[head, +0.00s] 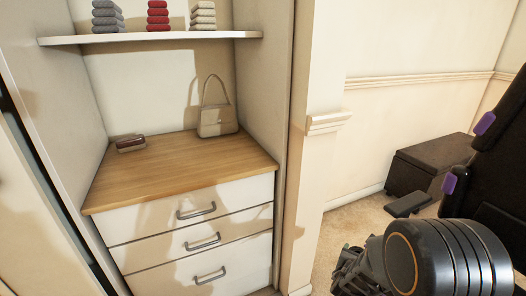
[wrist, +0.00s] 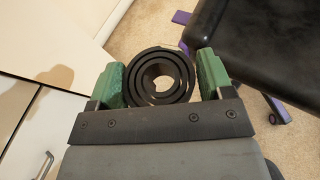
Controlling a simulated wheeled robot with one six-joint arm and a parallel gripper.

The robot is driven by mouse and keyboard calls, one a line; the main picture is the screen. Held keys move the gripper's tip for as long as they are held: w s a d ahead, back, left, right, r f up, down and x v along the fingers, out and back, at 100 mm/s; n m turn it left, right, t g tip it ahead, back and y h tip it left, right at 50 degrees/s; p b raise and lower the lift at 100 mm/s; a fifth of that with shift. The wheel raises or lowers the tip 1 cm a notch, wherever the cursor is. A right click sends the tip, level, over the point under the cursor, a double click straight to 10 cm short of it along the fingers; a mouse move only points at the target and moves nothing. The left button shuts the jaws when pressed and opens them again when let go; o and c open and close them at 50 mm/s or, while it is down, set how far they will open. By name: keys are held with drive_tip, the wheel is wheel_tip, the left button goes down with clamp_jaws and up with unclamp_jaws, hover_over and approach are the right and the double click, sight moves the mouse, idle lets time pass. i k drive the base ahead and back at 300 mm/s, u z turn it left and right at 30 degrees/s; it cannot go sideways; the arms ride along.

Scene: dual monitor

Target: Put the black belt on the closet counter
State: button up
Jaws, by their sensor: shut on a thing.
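The black belt (wrist: 187,75) is rolled into a coil and sits between the green fingertips of my gripper (wrist: 163,82) in the wrist view. My gripper is shut on it. The closet counter (head: 183,169) is a wooden top over white drawers, at the left in the head view. In the head view my gripper is low at the bottom right, mostly hidden by my own arm, and the belt cannot be made out there. My gripper is to the right of the counter, apart from it.
A beige handbag (head: 217,121) stands at the counter's back right, and a dark red wallet-like item (head: 130,143) lies at its back left. The counter's middle and front are clear. A shelf (head: 150,37) with folded stacks hangs above. A wall post (head: 318,150) stands right of the closet.

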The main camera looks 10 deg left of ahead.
sight(203, 165)
drive_tip(key=u, duration=1.65)
drive_tip(key=i, duration=0.45)
drive_tip(key=z, duration=0.05)
